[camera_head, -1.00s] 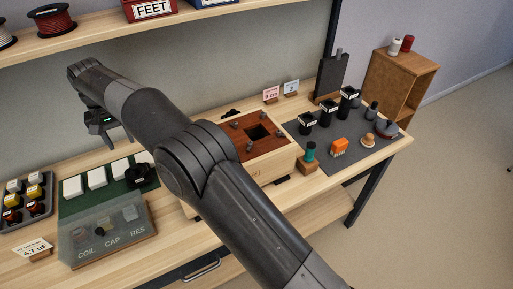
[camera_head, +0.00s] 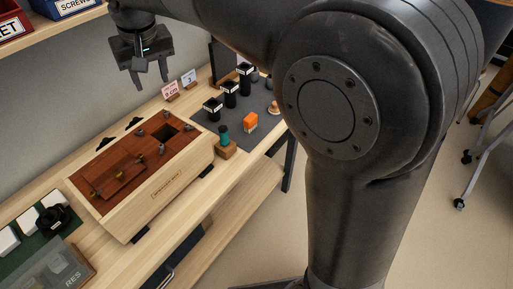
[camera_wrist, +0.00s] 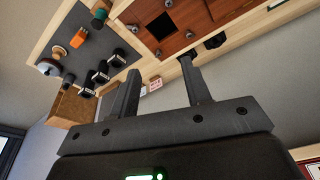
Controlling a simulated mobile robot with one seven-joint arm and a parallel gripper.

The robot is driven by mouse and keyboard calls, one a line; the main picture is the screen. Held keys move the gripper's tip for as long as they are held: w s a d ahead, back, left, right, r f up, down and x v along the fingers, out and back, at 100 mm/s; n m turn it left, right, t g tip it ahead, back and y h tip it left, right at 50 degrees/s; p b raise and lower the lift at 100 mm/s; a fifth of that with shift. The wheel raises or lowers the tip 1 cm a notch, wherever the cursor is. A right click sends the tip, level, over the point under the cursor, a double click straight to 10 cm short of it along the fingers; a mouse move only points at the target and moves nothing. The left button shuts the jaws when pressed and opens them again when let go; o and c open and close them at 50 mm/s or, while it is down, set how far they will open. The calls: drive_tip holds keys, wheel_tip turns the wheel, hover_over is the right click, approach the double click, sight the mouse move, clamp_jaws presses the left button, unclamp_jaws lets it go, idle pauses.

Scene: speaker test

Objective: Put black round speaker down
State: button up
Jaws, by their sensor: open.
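A black round part (camera_head: 52,217), which looks like the speaker, sits on the green mat (camera_head: 75,238) at the lower left of the head view, beside white square pieces. My gripper (camera_head: 151,84) hangs at the upper left of that view, above the back of the bench and well away from the part. In the wrist view my gripper (camera_wrist: 160,66) has its two fingers apart with nothing between them. The wooden box (camera_head: 168,188) with a red-brown top and a dark square hole stands mid-bench. The black round part is not clearly seen in the wrist view.
A grey mat (camera_head: 203,121) right of the box holds black labelled canisters (camera_head: 246,76) and an orange block (camera_head: 250,122). A green-topped item (camera_head: 223,137) stands nearby. Small cards (camera_head: 171,88) stand behind. A shelf with bins (camera_head: 75,6) overhangs the back.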

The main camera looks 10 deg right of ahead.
drive_tip(key=s+d+m+t, duration=0.1)
drive_tip(key=s+d, duration=0.3)
drive_tip(key=d, duration=0.5)
drive_tip(key=s+d+m+t, duration=0.1)
drive_tip(key=s+d, duration=0.4)
drive_tip(key=d, duration=0.5)
drive_tip(key=s+d+f+m+t+h, duration=0.1)
drive_tip(key=s+d+f+m, duration=0.1)
drive_tip(key=s+d+f, duration=0.5)
drive_tip(key=s+d, duration=0.3)
drive_tip(key=s, duration=0.1)
drive_tip(key=shift+s+d+f+m, duration=0.3)
drive_tip(key=shift+s+d+m, duration=0.05)
drive_tip(key=shift+m, duration=0.05)
